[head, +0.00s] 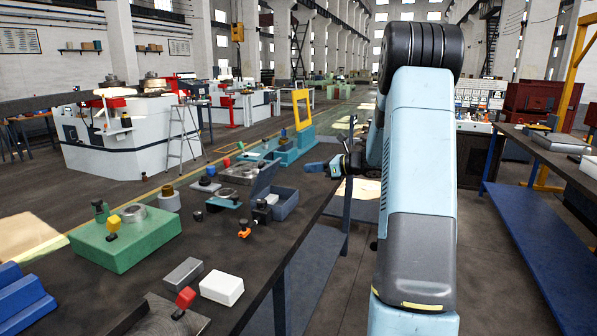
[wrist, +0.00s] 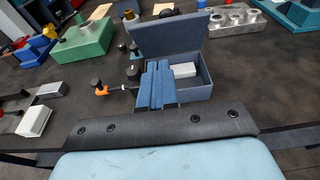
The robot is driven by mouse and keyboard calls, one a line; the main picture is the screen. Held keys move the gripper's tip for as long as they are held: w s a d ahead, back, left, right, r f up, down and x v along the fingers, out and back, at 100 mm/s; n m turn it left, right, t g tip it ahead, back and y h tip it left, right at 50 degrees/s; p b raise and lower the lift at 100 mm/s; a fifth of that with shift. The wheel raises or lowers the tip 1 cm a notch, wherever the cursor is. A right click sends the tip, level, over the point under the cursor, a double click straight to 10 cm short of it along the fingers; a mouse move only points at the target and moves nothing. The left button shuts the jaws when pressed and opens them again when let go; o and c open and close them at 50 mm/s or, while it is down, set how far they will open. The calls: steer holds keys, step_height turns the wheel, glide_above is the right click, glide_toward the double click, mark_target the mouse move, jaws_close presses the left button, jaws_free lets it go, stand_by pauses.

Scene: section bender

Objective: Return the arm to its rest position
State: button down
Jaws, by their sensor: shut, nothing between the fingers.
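My light-blue arm rises on the right of the head view and bends over at the top. My gripper (head: 312,167) points left over the right edge of the dark workbench (head: 255,248). Its blue fingers are shut and empty. In the wrist view the closed fingers (wrist: 157,66) appear in front of an open blue-grey box (wrist: 197,92). I cannot tell the exact height of the gripper above the bench.
The box (head: 283,204) with its raised lid stands on the bench near the gripper. A green block (head: 125,243), a white block (head: 222,288) and several small knobbed parts lie nearer. A second bench (head: 560,170) stands to the right. The aisle floor between is clear.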

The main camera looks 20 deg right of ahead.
steer(key=s+a+r+n+g+h, duration=0.25)
steer(key=s+a+n, duration=0.35)
steer(key=s+a, duration=0.3)
steer(key=s+a+r+n+g+h, duration=0.1)
steer(key=s+a+r+n+g, duration=0.3)
steer(key=s+a+n, duration=0.45)
steer(key=s+r+n+t+h, duration=0.1)
steer(key=s+n+h, duration=0.6)
steer(key=s, duration=1.7)
steer(key=n, duration=0.5)
steer(key=shift+r, duration=0.15)
steer(key=shift+n, duration=0.25)
